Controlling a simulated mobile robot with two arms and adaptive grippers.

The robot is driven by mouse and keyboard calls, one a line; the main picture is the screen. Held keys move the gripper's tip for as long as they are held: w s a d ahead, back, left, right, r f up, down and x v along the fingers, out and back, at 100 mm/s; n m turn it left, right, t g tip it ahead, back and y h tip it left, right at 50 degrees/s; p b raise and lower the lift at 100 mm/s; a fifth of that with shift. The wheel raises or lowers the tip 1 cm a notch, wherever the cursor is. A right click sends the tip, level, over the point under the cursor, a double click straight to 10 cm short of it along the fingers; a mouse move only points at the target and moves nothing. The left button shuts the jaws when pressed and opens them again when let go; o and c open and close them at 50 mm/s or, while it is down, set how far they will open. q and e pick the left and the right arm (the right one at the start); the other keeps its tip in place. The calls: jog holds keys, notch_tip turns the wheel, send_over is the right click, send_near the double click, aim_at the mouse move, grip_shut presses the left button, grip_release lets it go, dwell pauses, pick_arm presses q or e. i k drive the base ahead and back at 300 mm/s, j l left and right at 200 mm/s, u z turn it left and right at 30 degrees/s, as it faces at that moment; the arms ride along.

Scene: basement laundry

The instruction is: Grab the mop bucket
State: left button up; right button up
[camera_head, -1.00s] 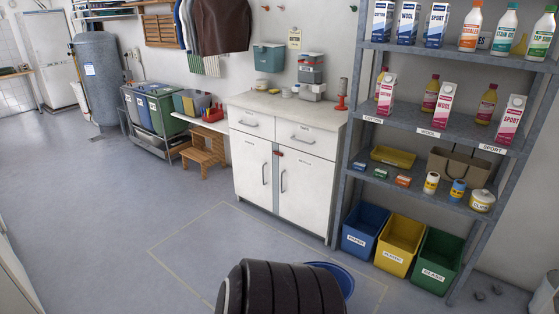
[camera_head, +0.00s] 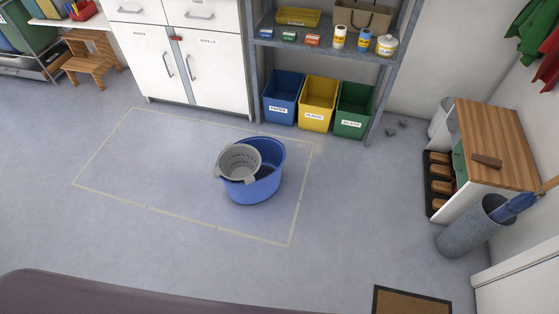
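The mop bucket (camera_head: 262,182) is a round blue tub with a grey perforated wringer basket (camera_head: 238,163) set in its left side. It stands upright on the floor, near the right side of a taped rectangle. Neither of my grippers shows in the head view, so I cannot see how they stand to the bucket.
Behind are a white cabinet (camera_head: 209,70) and a shelf with blue (camera_head: 281,108), yellow (camera_head: 314,116) and green (camera_head: 352,121) bins. At right are a wood-topped bench (camera_head: 499,133), a grey bin (camera_head: 464,238) and a doormat (camera_head: 410,302).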

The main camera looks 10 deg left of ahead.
aim_at(250, 169)
jog(key=u, duration=0.5)
jog(key=i+l+u, duration=0.15)
jog(key=u, duration=0.35)
jog(key=i+l+u, duration=0.1)
jog(key=u, duration=0.4)
jog(key=i+l+u, duration=0.15)
jog(key=l, duration=0.3)
jog(key=i+l+u, duration=0.1)
jog(key=l, duration=0.35)
jog(key=i+l+u, duration=0.15)
jog(key=l, duration=0.3)
jog(key=i+l+u, duration=0.1)
jog(key=l, duration=0.4)
jog(key=l+u, duration=0.15)
jog(key=l, duration=0.3)
jog(key=i, duration=0.05)
